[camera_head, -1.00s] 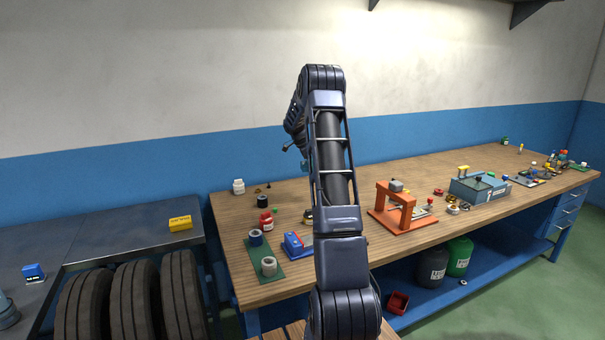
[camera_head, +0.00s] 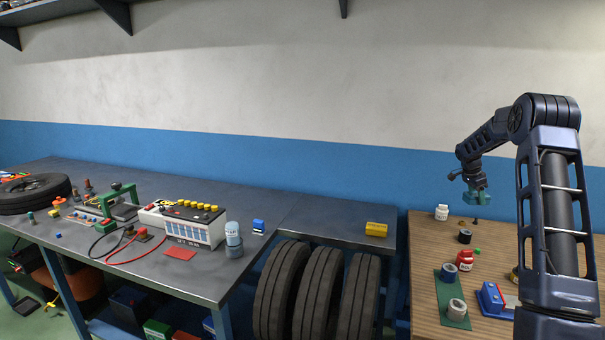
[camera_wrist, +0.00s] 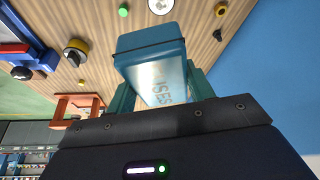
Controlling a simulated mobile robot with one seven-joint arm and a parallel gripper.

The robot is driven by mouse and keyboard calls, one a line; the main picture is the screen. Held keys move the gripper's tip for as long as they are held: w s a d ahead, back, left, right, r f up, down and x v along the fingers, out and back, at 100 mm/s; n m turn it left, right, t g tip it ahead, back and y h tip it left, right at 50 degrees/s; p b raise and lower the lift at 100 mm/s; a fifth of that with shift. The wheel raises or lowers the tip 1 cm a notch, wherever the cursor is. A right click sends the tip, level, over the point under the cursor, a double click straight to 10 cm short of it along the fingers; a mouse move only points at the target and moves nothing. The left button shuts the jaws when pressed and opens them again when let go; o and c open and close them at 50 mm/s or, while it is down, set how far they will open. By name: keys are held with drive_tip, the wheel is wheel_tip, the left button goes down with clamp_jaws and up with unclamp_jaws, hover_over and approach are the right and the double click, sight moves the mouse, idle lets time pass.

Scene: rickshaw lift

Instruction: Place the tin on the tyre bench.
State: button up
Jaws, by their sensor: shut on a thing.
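In the head view my gripper (camera_head: 476,188) holds the tin (camera_head: 478,197) in the air above the back left part of the wooden bench. The dark grey bench top (camera_head: 310,219) lies to the left of it, with several upright tyres (camera_head: 322,287) under its right section. The tin is apart from that bench.
A yellow box (camera_head: 376,229) is near the right end of the grey top, and a small blue box (camera_head: 258,226) stands further left. A battery (camera_head: 190,224) and a lying tyre (camera_head: 32,193) take up more room. The wooden bench (camera_head: 425,300) holds small parts. Bare metal shows between the two boxes.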

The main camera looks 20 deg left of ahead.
drive_tip(key=w+a+n+t+y, duration=0.2)
drive_tip(key=a+n, duration=0.5)
drive_tip(key=a, duration=2)
drive_tip(key=n+t+y, duration=0.1)
drive_tip(key=n+y, duration=0.1)
drive_tip(key=n, duration=0.5)
hover_over(342, 229)
drive_tip(key=s, duration=0.1)
wheel_tip(342, 229, down, 19)
drive_tip(key=shift+a+f, duration=0.1)
drive_tip(key=shift+s+f, duration=0.1)
drive_tip(key=o, duration=0.9)
drive_tip(key=shift+c, duration=0.2)
drive_tip(key=shift+o, duration=0.8)
